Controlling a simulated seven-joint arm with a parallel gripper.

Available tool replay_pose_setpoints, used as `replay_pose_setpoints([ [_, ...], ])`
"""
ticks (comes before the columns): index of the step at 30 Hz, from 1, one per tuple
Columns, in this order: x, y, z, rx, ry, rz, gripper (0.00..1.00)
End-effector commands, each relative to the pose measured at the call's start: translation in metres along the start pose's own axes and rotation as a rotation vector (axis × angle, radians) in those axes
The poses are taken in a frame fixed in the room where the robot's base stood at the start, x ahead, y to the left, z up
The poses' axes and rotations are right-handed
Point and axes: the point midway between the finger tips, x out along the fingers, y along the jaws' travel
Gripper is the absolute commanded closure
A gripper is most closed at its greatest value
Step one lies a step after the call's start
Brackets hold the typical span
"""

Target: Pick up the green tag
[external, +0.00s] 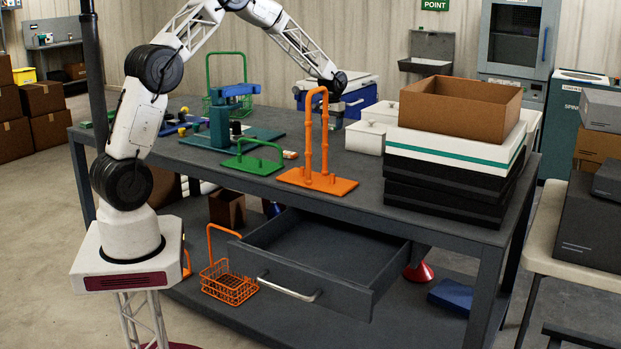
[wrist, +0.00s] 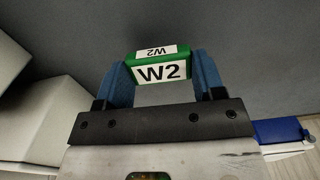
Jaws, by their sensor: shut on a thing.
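The green tag (wrist: 178,56) has white labels reading "W2" and sits between the two blue fingers of my gripper (wrist: 160,66) in the wrist view. The fingers touch it at its left and right sides, so my gripper is shut on it. In the external view my arm reaches over the far side of the workbench (external: 365,178). My gripper there is small and partly hidden near the blue-and-white box, and I cannot make out the tag. Plain grey surface shows behind the tag in the wrist view; I cannot tell the gap to it.
An orange stand (external: 318,180) and a green rack (external: 252,165) stand near the bench's front. White lidded tanks (external: 364,137) and stacked black boxes with a cardboard tray (external: 458,105) fill the right. A blue-and-white box (external: 361,100) is at the back. A drawer (external: 318,255) hangs open in front.

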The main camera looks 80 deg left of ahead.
Motion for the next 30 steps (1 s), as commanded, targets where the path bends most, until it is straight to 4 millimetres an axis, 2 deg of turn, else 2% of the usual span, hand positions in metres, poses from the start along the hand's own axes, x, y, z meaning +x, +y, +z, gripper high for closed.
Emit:
replay_pose_setpoints([
  [4,-0.02,0.0,0.001,0.0,0.001,0.0,0.6],
  [11,-0.021,-0.005,0.03,0.0,0.001,0.0,0.6],
  [30,-0.03,-0.021,0.124,0.0,0.0,0.0,0.6],
])
